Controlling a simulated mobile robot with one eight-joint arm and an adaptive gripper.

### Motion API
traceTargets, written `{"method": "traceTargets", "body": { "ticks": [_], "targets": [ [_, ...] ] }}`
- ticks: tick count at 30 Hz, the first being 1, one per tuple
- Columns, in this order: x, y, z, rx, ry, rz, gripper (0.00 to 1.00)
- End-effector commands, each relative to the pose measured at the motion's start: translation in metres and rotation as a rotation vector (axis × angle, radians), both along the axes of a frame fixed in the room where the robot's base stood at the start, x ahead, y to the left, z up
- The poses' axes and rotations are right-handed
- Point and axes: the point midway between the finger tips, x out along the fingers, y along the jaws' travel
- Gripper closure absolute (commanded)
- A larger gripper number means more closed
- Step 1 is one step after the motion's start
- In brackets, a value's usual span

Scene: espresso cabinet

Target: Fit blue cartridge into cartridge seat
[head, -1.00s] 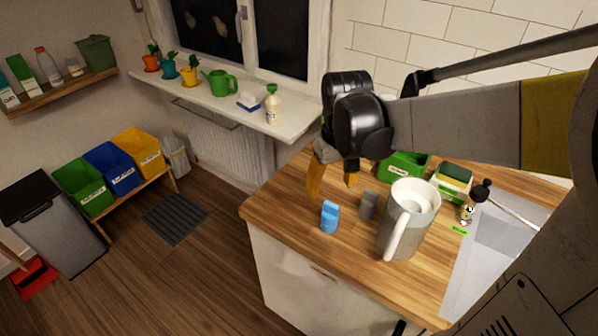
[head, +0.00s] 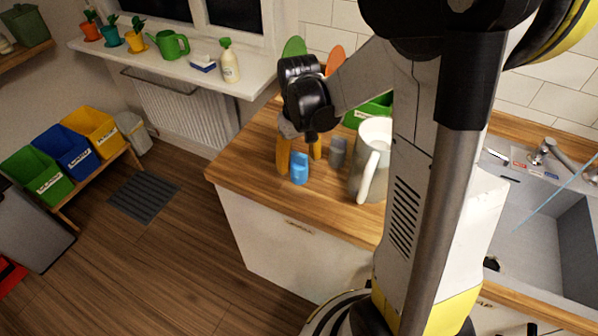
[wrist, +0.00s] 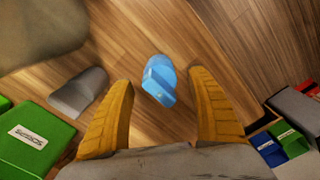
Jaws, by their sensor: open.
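The blue cartridge (head: 299,168) stands on the wooden counter near its front left corner. In the wrist view the blue cartridge (wrist: 159,80) lies ahead of and between my two yellow fingers. My gripper (head: 299,160) is open and empty, just behind the cartridge in the head view; its fingertips also show in the wrist view (wrist: 160,82). I cannot tell whether a finger touches the cartridge. A grey cylinder (head: 338,152) stands just right of the cartridge. I cannot identify a cartridge seat in these frames.
A large white and grey jug (head: 371,160) stands right of the grey cylinder. A green box (head: 369,110) is behind it, also in the wrist view (wrist: 34,138). The counter's left edge (head: 222,172) is close to the cartridge. A sink (head: 535,235) is at the right.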

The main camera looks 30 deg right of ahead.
Motion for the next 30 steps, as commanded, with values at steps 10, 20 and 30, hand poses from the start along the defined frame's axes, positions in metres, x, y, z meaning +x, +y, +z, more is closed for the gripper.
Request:
{"method": "traceTargets", "body": {
  "ticks": [10, 20, 30],
  "targets": [
    [-0.001, 0.0, -0.013, 0.0, 0.0, 0.0, 0.4],
    [-0.001, 0.0, -0.013, 0.0, 0.0, 0.0, 0.97],
    [-0.001, 0.0, 0.006, 0.0, 0.0, 0.0, 0.97]
  ]
}}
